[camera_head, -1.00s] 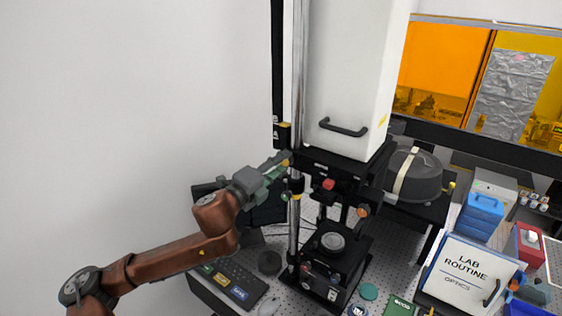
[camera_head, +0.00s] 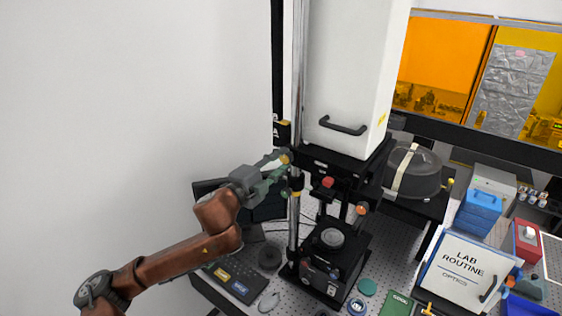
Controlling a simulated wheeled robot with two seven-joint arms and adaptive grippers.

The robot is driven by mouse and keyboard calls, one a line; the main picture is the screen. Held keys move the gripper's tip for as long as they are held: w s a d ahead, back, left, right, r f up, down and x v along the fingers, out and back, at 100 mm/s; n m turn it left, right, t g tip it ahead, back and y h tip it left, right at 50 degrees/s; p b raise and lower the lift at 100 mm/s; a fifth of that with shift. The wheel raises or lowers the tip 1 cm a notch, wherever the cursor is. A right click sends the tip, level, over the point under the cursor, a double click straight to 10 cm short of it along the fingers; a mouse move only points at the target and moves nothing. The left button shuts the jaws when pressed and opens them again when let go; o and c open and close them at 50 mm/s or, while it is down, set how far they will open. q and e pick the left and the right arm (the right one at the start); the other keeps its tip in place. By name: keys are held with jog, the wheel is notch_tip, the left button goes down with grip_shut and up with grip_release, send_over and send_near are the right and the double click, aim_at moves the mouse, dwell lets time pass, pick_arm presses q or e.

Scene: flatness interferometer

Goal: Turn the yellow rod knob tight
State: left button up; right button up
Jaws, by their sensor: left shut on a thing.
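The yellow rod knob (camera_head: 286,157) is a small yellow piece beside the shiny vertical rod (camera_head: 296,225), just below the tall white housing. My left gripper (camera_head: 281,167) reaches in from the left, with its greenish fingers at the knob. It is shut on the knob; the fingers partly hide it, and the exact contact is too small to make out. My right gripper is not in view.
The black interferometer stand (camera_head: 334,262) stands on a perforated table below the white housing (camera_head: 348,70). A dark domed case (camera_head: 412,172) is at the right. A LAB ROUTINE binder (camera_head: 465,265) is at lower right.

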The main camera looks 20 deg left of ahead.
pick_arm(q)
jog(key=o, duration=1.2)
jog(key=shift+c, duration=0.2)
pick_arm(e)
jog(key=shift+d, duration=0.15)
pick_arm(q)
jog(key=shift+s+a, duration=0.1)
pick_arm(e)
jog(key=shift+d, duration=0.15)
pick_arm(q)
jog(key=v, duration=1.2)
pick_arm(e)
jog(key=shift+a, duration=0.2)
